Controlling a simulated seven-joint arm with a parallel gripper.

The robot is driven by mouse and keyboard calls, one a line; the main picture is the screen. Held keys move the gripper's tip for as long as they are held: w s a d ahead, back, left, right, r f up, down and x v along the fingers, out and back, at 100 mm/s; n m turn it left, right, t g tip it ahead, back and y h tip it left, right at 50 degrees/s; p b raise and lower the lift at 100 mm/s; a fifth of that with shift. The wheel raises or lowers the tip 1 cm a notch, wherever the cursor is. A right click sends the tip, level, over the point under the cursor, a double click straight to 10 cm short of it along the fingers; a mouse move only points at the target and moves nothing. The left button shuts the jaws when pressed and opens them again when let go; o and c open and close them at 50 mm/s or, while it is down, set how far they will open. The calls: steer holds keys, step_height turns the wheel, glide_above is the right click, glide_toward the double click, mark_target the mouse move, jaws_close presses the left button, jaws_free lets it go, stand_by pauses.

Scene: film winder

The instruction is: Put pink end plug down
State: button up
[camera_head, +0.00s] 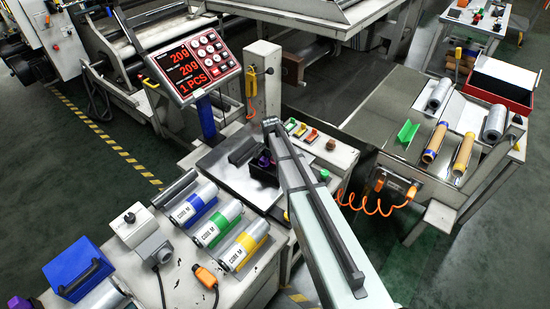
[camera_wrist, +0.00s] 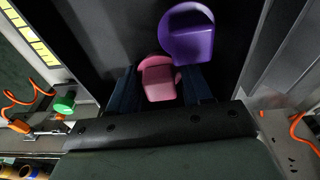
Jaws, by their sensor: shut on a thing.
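The pink end plug (camera_wrist: 158,82) is between the two dark fingers of my gripper (camera_wrist: 160,88) in the wrist view, and the gripper is shut on it. A purple end plug (camera_wrist: 188,33) lies just beyond it on a dark surface, very near the pink one. I cannot tell whether the two touch, or whether the pink plug rests on the surface. In the head view a purple plug (camera_head: 263,158) shows at a dark box (camera_head: 262,176) on the metal scale plate (camera_head: 222,165). My arm hides the pink plug there.
The scale display (camera_head: 192,68) reads 20g, 20g and 1 PCS. Several silver rolls with coloured bands, including a blue-banded one (camera_head: 193,204), lie at front left. A blue box (camera_head: 80,268) stands left of them. A green V-shaped piece (camera_head: 407,132) is on the right bench.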

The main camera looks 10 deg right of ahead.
mark_target(273, 162)
steer(key=o, duration=1)
steer(key=shift+r, duration=0.1)
step_height(273, 162, up, 12)
steer(key=s+a, duration=0.1)
steer(key=shift+s, duration=0.2)
